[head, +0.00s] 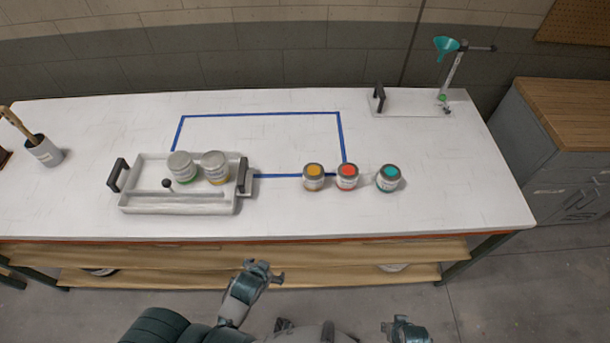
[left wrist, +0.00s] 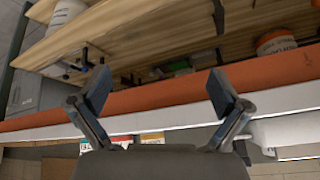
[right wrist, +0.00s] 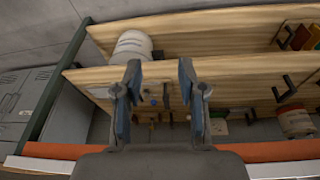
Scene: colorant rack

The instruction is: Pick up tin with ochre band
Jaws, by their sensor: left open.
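A tin with an ochre band near its base (head: 215,168) stands in the right part of a grey tray (head: 180,208), beside a similar tin with a green band (head: 182,167). Both have pale tops. A tin with yellow-orange contents (head: 313,178) stands on the table right of the tray; I cannot make out its band clearly. My left gripper (head: 265,271) is open and empty in front of the table's front edge, well short of the tins. It shows in the left wrist view (left wrist: 160,95). My right gripper (right wrist: 160,85) is open and empty, low at the bottom of the head view.
A red tin (head: 347,177) and a teal tin (head: 388,178) stand right of the yellow-orange one. Blue tape (head: 260,114) outlines a clear area behind. The tray has dark end handles. A stand with a teal funnel (head: 446,45) is back right. Shelves (head: 340,276) lie below the tabletop.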

